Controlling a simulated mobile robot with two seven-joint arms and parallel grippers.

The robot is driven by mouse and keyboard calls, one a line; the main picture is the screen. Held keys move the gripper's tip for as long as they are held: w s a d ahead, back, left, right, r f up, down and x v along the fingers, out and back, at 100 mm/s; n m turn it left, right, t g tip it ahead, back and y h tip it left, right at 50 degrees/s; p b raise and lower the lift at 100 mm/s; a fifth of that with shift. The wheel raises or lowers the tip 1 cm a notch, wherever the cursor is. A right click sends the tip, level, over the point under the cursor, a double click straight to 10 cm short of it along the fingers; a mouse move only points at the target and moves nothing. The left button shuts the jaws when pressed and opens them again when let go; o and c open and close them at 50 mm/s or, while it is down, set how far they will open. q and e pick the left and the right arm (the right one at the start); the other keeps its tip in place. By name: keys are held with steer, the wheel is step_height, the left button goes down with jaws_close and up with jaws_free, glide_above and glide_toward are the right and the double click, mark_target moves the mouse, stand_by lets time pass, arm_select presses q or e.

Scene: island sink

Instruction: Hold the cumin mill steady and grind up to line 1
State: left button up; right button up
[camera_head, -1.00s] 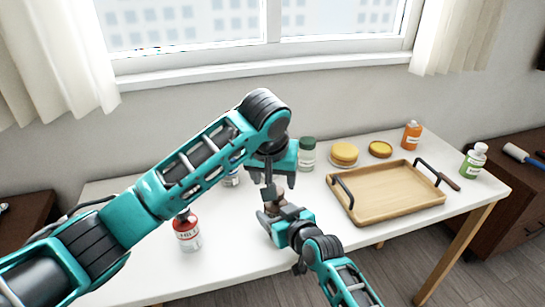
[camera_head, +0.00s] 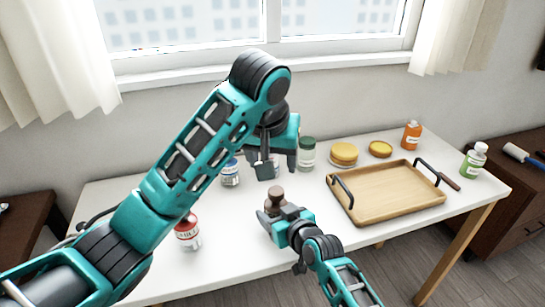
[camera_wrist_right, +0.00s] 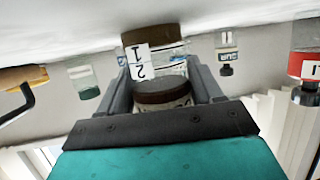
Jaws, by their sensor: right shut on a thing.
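The cumin mill, with a brown cap (camera_head: 275,195), stands on the white table at the front middle. In the right wrist view, its clear body (camera_wrist_right: 172,66) shows brown parts at both ends and a white label with the marks 1 and 2, upside down. My right gripper (camera_head: 273,215) is shut around the mill's body, with a finger on each side in the wrist view. My left gripper (camera_head: 278,168) is above and behind the mill, apart from it, with its fingers spread and nothing between them. The level of the contents is too small to tell.
A wooden tray (camera_head: 360,213) lies at right. Yellow round items (camera_head: 344,152) and an orange bottle (camera_head: 411,136) are at the back; a green bottle (camera_head: 473,162) is far right.

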steer(key=o, duration=1.2)
